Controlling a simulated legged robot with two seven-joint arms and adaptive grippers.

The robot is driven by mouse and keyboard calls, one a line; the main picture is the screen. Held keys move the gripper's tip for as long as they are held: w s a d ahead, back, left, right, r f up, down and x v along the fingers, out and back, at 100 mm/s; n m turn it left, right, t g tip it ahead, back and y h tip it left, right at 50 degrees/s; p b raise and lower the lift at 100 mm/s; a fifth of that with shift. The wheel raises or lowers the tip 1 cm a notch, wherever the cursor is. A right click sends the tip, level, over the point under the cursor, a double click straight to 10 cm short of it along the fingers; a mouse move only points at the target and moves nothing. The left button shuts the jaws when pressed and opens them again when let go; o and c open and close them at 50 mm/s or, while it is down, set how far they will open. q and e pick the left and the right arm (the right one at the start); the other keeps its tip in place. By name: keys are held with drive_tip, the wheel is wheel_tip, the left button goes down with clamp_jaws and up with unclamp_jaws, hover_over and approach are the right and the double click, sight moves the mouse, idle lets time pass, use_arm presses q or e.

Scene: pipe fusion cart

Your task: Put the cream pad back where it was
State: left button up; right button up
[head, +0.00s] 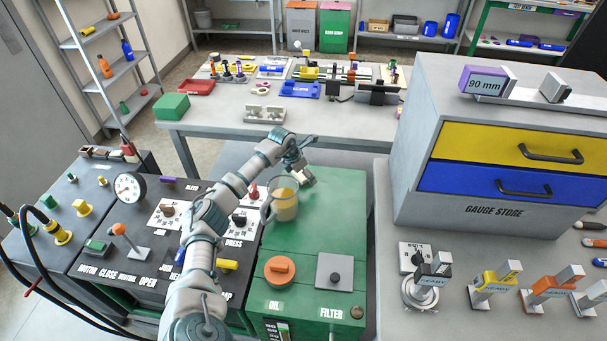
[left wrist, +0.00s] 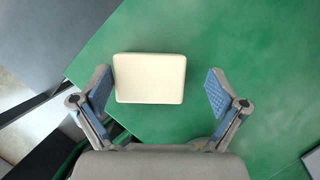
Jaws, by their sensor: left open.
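The cream pad (left wrist: 150,78) is a pale rounded block lying on the green cabinet top (left wrist: 235,45) in the left wrist view. In the head view a small pale part of the pad (head: 308,177) shows under my gripper, on the far part of the green cabinet top (head: 335,215). My left gripper (left wrist: 158,84) is open, with its blue-padded fingers on either side of the pad. The left finger is close against the pad's left edge; a wide gap lies on the right. In the head view my left gripper (head: 302,170) points down there. My right gripper is not in view.
A clear jug with yellowish contents (head: 284,204) stands just in front of the gripper. An orange oil cap (head: 280,269) and a grey filter plate (head: 334,272) sit nearer. The grey gauge drawers (head: 410,150) stand to the right, and the control panel (head: 150,255) to the left.

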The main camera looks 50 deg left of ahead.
sight(298, 176)
use_arm(q)
drive_tip(key=v, duration=0.3)
drive_tip(key=p+v, duration=0.1)
drive_tip(key=v, duration=0.1)
drive_tip(key=shift+a+r, duration=0.2)
drive_tip(key=shift+a, duration=0.1)
drive_tip(key=p+v, duration=0.1)
drive_tip(key=v, duration=0.5)
drive_tip(key=shift+s, duration=0.2)
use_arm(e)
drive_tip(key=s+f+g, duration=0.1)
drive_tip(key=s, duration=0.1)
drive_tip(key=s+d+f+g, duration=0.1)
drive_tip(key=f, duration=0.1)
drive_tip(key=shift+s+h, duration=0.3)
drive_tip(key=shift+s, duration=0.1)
